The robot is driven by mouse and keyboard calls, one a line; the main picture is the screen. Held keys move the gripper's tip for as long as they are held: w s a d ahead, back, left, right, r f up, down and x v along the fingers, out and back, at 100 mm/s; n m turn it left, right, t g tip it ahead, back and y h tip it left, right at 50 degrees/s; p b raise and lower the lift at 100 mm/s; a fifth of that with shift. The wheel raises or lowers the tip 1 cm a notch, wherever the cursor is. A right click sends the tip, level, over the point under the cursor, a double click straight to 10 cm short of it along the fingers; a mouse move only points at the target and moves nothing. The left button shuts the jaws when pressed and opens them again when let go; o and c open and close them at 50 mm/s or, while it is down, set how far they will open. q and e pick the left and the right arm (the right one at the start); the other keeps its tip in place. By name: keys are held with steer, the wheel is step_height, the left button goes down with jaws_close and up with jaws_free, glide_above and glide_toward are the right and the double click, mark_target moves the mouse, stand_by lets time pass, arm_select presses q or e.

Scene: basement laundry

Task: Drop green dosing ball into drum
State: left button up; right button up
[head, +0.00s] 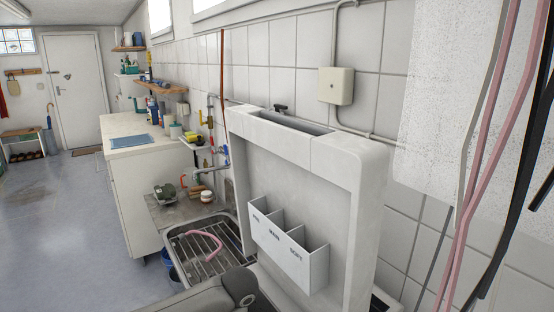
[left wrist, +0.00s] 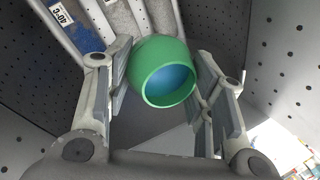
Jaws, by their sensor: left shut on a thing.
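The green dosing ball (left wrist: 155,60), a hollow round cup with a blue inside, shows in the left wrist view. My left gripper (left wrist: 163,76) is shut on it, with one finger at each side. The ball's opening faces the camera. Grey walls dotted with holes, which look like the drum (left wrist: 272,45), surround the gripper and ball. I cannot tell how deep inside they are. In the head view neither the ball nor a gripper shows, and my right gripper is in no view.
In the head view a white dispenser box (head: 290,250) with several compartments sits on the pale panel. A steel sink rack (head: 205,253) holds a pink hose. A white counter (head: 130,150) stands behind. Pink and black hoses (head: 490,140) hang at right. The floor (head: 60,230) at left is clear.

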arm_select(q)
steer(key=o, duration=1)
steer(key=shift+o, duration=0.2)
steer(key=v, duration=1.2)
